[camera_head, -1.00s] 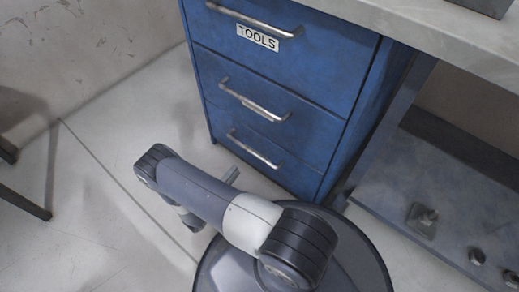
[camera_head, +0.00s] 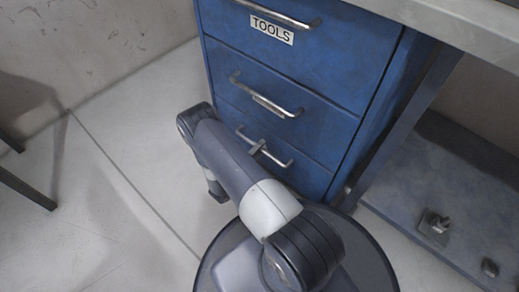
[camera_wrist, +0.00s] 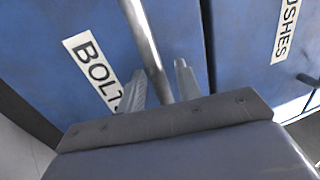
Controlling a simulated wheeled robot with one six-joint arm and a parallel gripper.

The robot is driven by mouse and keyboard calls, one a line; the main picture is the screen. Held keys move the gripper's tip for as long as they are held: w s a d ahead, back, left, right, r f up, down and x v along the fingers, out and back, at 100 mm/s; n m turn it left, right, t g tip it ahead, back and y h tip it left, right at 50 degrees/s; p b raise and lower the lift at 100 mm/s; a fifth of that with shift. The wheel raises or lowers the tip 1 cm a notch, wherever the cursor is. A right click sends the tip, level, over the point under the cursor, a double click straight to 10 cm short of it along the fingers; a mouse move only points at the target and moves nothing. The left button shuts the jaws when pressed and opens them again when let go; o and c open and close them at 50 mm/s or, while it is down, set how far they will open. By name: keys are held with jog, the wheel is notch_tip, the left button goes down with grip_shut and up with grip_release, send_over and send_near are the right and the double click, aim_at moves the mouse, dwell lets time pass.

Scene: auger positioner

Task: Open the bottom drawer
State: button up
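The blue cabinet's bottom drawer (camera_head: 292,178) is shut, flush with the drawers above. Its metal bar handle (camera_head: 282,160) runs across the upper part of its front. My gripper (camera_head: 258,148) is at this handle. In the wrist view the handle bar (camera_wrist: 148,45) passes between the two fingers of my gripper (camera_wrist: 162,82). The fingers stand apart, with a visible gap between the bar and the right finger. The left finger is close to the bar; I cannot tell whether it touches. A "BOLTS" label (camera_wrist: 90,68) is partly hidden by the left finger.
The middle drawer (camera_head: 300,88) and the top drawer with a "TOOLS" label (camera_head: 272,30) are shut above. A low shelf (camera_head: 400,195) with loose metal parts lies to the right. Dark legs (camera_head: 25,188) stand at far left. The floor between is clear.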

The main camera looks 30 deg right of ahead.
jog(key=shift+c, duration=0.2)
grip_shut()
jog(key=shift+a, duration=0.1)
dwell(0.4)
